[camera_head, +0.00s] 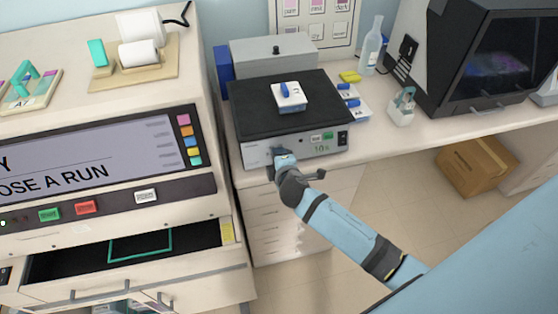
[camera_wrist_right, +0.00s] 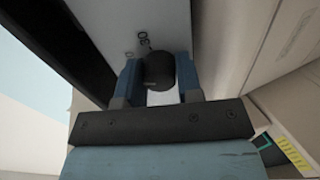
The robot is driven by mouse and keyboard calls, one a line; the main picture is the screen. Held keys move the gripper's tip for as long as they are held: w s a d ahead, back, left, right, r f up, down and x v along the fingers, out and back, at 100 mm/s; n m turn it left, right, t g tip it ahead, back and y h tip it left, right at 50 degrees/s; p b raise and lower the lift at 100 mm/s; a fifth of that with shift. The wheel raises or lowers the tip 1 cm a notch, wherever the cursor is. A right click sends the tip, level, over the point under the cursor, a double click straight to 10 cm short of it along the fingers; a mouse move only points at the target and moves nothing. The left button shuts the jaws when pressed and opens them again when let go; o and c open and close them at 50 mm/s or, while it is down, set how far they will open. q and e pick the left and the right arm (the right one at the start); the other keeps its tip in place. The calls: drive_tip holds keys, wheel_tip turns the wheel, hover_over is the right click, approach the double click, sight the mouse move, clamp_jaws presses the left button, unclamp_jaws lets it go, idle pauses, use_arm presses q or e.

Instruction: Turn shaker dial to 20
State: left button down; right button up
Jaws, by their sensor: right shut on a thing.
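The shaker (camera_head: 290,150) stands on the bench with a black platform on top and a light front panel. My right gripper (camera_head: 281,153) is at the left part of that panel. In the right wrist view, the black round dial (camera_wrist_right: 159,71) sits between the two blue fingers of my right gripper (camera_wrist_right: 160,80), which are shut on it. A printed 30 shows just above the dial; the other numbers are mostly hidden or too small to read. The dial's pointer cannot be made out. My left gripper is not in view.
A white block with a blue part (camera_head: 289,97) sits on the shaker platform. A large machine with a screen (camera_head: 95,150) and an open drawer (camera_head: 120,250) stands at the left. A small display and buttons are on the panel's right. A cardboard box (camera_head: 476,172) is on the floor.

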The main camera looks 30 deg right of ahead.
drive_tip(key=shift+m+b, duration=0.3)
drive_tip(key=shift+m, duration=0.7)
drive_tip(key=o, duration=0.9)
drive_tip(key=b+v, duration=0.1)
drive_tip(key=v, duration=1.2)
drive_tip(key=shift+s+a+r, duration=0.1)
drive_tip(key=shift+s, duration=0.25)
